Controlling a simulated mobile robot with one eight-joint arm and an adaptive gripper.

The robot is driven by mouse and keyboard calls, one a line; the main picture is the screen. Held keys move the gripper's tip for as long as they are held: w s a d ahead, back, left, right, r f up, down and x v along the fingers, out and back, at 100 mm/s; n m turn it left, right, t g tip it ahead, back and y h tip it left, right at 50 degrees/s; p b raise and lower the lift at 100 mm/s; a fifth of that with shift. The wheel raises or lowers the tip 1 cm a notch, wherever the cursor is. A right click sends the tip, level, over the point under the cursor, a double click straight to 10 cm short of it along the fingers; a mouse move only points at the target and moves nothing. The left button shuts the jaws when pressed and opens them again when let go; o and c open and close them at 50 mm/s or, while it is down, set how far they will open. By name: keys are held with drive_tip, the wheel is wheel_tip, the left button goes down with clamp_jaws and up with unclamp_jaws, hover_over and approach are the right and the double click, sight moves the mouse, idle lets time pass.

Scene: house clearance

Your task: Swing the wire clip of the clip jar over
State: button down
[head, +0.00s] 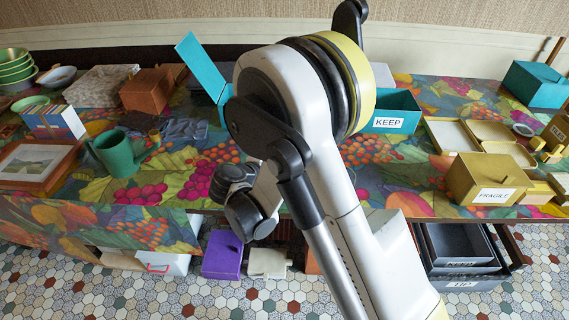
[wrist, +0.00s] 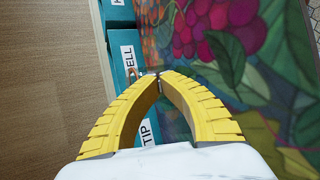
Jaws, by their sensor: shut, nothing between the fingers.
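My gripper (wrist: 158,77) shows in the wrist view with its two yellow fingers curving together. The tips meet and hold nothing. They are over the edge between teal labelled boxes and the patterned cloth, but I cannot tell at what height. I cannot make out the clip jar or its wire clip in either view. A small metallic and reddish detail shows just left of the fingertips, too small to identify. In the head view my arm covers the middle of the table, and my fingers cannot be made out there.
In the wrist view, a teal box labelled SELL (wrist: 121,50) lies left of the fingers. A teal KEEP box (head: 396,108) and yellow FRAGILE box (head: 488,178) stand right.

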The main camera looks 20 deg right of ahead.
drive_tip(key=shift+s+a+f+m+t+h, duration=0.1)
drive_tip(key=shift+f+m+t+h, duration=0.2)
drive_tip(key=shift+f+t+h, duration=0.3)
drive_tip(key=shift+r, duration=0.1)
drive_tip(key=c, duration=1.7)
unclamp_jaws()
drive_tip(key=shift+o, duration=0.2)
drive_tip(key=shift+s, duration=0.1)
drive_tip(key=v, duration=1.2)
